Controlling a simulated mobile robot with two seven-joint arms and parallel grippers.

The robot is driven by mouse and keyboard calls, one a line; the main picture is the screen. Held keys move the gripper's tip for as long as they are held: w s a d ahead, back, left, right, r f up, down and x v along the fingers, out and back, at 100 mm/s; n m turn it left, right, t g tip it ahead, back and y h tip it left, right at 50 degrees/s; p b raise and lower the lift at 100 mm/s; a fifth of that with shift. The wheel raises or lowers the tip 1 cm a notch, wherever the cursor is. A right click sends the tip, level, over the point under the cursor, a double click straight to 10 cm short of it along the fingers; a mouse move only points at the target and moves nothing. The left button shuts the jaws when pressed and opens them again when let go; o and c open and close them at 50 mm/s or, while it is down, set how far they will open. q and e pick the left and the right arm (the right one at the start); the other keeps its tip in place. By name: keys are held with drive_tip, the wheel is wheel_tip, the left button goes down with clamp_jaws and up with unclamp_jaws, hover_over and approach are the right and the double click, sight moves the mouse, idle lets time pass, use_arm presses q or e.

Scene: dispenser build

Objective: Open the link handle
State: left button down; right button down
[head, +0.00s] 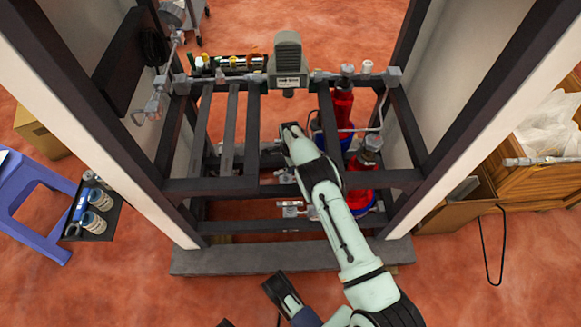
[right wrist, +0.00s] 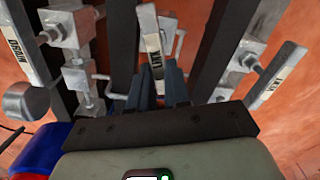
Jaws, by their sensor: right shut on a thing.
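The link handle (right wrist: 153,47) is a grey metal lever with a white "LINK" label, upright in the middle of the right wrist view. My right gripper (right wrist: 170,84) is shut on its lower part, and its fingers hide that end. In the head view my right arm reaches into the frame from below, with its end (head: 292,132) over the dark slats; I cannot make out the link handle there. My left gripper (head: 284,292) is low in the head view, in front of the frame's base and away from the handle. Its jaw opening is unclear.
A "DRAIN" handle (right wrist: 19,45) is left of the link handle and a "VENT" handle (right wrist: 273,80) right. Red bottles (head: 342,105) stand at the frame's right. Dark frame bars (head: 219,185) surround the arm. A blue stool (head: 32,185) stands at far left.

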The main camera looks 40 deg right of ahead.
drive_tip(key=n, duration=0.3)
drive_tip(key=w+n, duration=0.1)
drive_tip(key=n, duration=0.1)
drive_tip(key=shift+n, duration=0.4)
drive_tip(key=shift+w+n, duration=0.2)
drive_tip(key=shift+n, duration=0.85)
drive_tip(key=shift+w+n, duration=0.15)
drive_tip(key=shift+n, duration=0.9)
drive_tip(key=c, duration=1.1)
unclamp_jaws()
drive_tip(key=shift+a, duration=0.1)
use_arm(q)
drive_tip(key=w+r+t+p, duration=0.2)
drive_tip(key=w+r+p, duration=0.1)
drive_tip(key=w, duration=0.4)
drive_tip(key=shift+d+r+m+t+p, duration=0.35)
drive_tip(key=shift+d+r, duration=0.1)
drive_tip(key=shift+r, duration=0.15)
use_arm(e)
wheel_tip(320, 180, up, 14)
drive_tip(key=shift+f, duration=0.25)
